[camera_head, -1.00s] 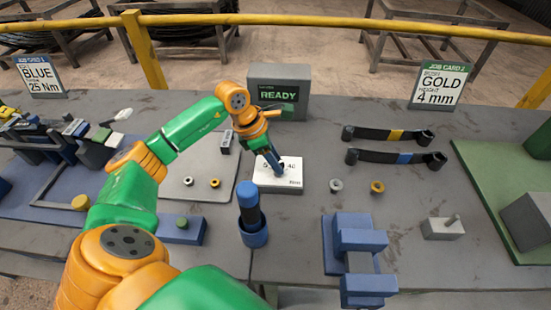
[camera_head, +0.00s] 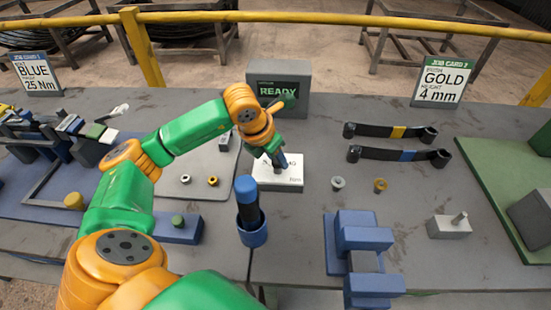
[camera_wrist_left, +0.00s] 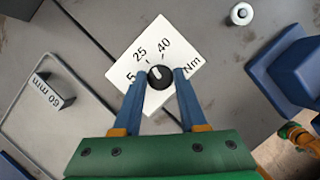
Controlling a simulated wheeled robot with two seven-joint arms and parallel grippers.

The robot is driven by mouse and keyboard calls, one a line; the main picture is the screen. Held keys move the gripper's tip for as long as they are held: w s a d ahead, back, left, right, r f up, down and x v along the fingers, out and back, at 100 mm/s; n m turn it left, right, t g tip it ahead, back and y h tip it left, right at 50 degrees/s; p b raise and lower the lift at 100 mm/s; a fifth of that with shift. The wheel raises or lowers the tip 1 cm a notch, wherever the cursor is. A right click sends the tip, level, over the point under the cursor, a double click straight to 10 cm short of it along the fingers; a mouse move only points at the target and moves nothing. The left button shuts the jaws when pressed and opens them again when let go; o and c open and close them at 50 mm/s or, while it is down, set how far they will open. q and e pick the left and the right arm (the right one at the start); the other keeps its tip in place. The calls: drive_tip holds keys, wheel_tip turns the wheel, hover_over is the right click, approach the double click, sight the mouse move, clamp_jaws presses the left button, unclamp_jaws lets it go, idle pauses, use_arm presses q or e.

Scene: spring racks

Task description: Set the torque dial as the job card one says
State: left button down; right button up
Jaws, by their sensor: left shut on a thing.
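The torque dial is a white plate (camera_head: 264,181) with a black round knob (camera_wrist_left: 160,76). The plate is marked 5, 25, 40 and Nm in the left wrist view (camera_wrist_left: 187,58). The knob's white pointer mark points up and left, roughly toward the 25 side. My left gripper (camera_head: 279,166) is over the dial. In the left wrist view its blue fingers (camera_wrist_left: 160,82) are shut on the knob, one on each side. Job card 1 (camera_head: 37,75) stands at the back left and reads BLUE, 25 Nm. My right gripper is not in view.
A grey box showing READY (camera_head: 279,80) stands behind the dial. A blue-handled tool in a blue holder (camera_head: 252,232) is in front. A blue fixture (camera_head: 362,235) and two small bushings (camera_head: 338,183) are to the right. Job card 2 (camera_head: 442,82) stands at the back right.

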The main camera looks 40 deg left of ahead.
use_arm(q)
drive_tip(key=shift+n+y+b, duration=0.35)
drive_tip(key=shift+n+y, duration=0.05)
drive_tip(key=shift+n, duration=0.7)
drive_tip(key=shift+c, duration=2.2)
unclamp_jaws()
drive_tip(key=shift+r, duration=0.1)
drive_tip(key=v, duration=0.7)
drive_tip(key=shift+b, duration=0.45)
drive_tip(key=shift+d, duration=0.1)
